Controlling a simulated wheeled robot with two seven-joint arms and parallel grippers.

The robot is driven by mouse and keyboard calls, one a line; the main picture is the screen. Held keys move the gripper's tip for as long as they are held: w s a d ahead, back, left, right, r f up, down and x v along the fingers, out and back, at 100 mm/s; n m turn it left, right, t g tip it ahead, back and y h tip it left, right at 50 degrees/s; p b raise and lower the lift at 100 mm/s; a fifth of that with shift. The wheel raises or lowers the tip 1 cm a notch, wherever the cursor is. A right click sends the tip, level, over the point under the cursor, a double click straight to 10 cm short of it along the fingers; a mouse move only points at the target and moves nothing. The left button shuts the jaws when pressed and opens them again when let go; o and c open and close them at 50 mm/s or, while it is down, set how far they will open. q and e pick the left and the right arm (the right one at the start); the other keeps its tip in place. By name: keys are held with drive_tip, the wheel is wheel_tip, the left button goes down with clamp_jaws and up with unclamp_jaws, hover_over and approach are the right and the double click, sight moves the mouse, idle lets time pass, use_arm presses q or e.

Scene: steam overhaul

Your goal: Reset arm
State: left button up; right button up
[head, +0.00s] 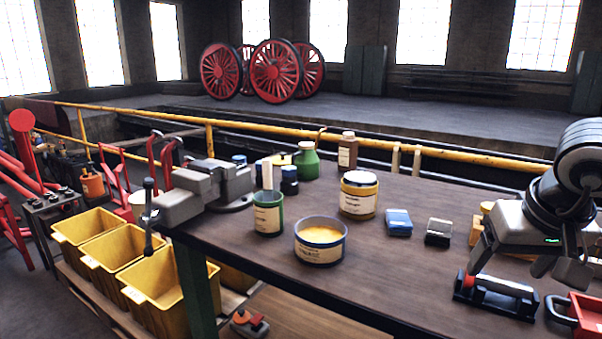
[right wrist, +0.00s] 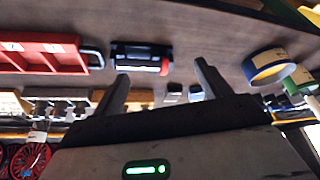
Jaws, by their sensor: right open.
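My right gripper (head: 556,270) comes in from the right side of the head view, above the right end of the wooden workbench (head: 400,275). Its two fingers are spread apart with nothing between them. In the right wrist view the open fingers (right wrist: 163,80) point toward the bench top. A metal cylinder with a red end in a black cradle (head: 497,287) lies on the bench just left of and below the gripper. The cradle also shows beyond the fingers in the right wrist view (right wrist: 140,60). My left gripper is not in view.
A red tray (head: 587,316) sits at the bench's right edge. Yellow bins (head: 160,280) are below left. The bench's front middle is clear.

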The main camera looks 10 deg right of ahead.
drive_tip(key=s+a+f+m+g+y, duration=0.1)
drive_tip(key=a+f+m+g+y, duration=0.15)
drive_tip(key=a+y, duration=0.45)
drive_tip(key=s+a+f+m+g+y, duration=0.1)
drive_tip(key=s+a+f+y, duration=0.2)
drive_tip(key=a, duration=0.9)
drive_tip(key=a+r+m+t+y, duration=0.4)
drive_tip(key=a+m+y, duration=0.65)
drive_tip(key=m, duration=0.65)
drive_tip(key=w+d+f+m+t+h, duration=0.1)
drive_tip(key=d+f+m+t+h, duration=0.25)
drive_tip(key=m, duration=0.75)
drive_tip(key=w+d+f+m+t+h+p, duration=0.15)
drive_tip(key=f+m+t+h, duration=0.3)
drive_tip(key=m, duration=0.65)
drive_tip(key=w+d+f+m+t+h, duration=0.25)
drive_tip(key=f+m+t+h, duration=0.2)
drive_tip(key=m, duration=0.65)
drive_tip(key=s+f+m+g+h, duration=0.1)
drive_tip(key=s+f+m+g, duration=0.2)
drive_tip(key=s+f+m, duration=0.2)
drive_tip(key=s+f+m+g+h, duration=0.2)
drive_tip(key=s+f+m, duration=0.3)
drive_tip(key=f+m, duration=0.3)
wheel_tip(320, 180, down, 3)
drive_tip(key=shift+s+d+g, duration=0.2)
drive_tip(key=shift+s+g, duration=0.05)
drive_tip(key=shift+g, duration=0.65)
